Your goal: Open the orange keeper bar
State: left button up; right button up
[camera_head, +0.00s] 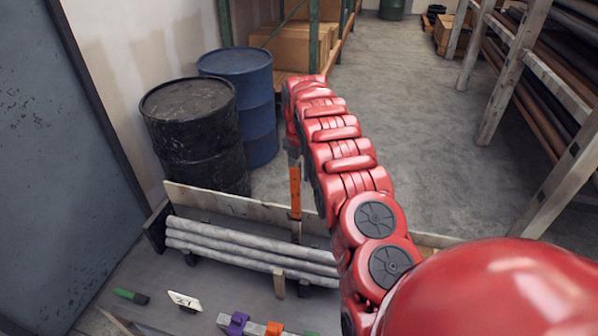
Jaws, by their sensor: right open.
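The orange keeper bar (295,188) stands upright behind the grey pipes, in front of the wooden backboard. Its lower part is dark and reaches down to the pipes. My right arm comes in from the lower right and bends down at its far end. My right gripper (293,150) is at the top of the orange bar, pointing down, and is open. It is small and partly hidden by the arm, so I cannot tell whether its fingers touch the bar. My left gripper is not in view.
Several grey pipes (250,248) lie in a rack on the grey bench. A green-handled tool (130,297), a white card (185,301) and a purple clamp (237,323) are in front. Black (195,130) and blue (240,75) drums stand behind. A pipe shelf (535,65) is right.

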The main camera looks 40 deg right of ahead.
jog(key=shift+d+r+b, duration=0.1)
jog(key=shift+r+b, duration=0.25)
jog(key=shift+r, duration=0.15)
notch_tip(320, 180, up, 4)
jog(key=shift+r+b, duration=0.25)
jog(key=shift+b, duration=0.7)
notch_tip(320, 180, up, 12)
jog(key=p, duration=0.9)
jog(key=shift+s+a, duration=0.15)
jog(key=shift+a, duration=0.2)
jog(key=shift+f, duration=0.1)
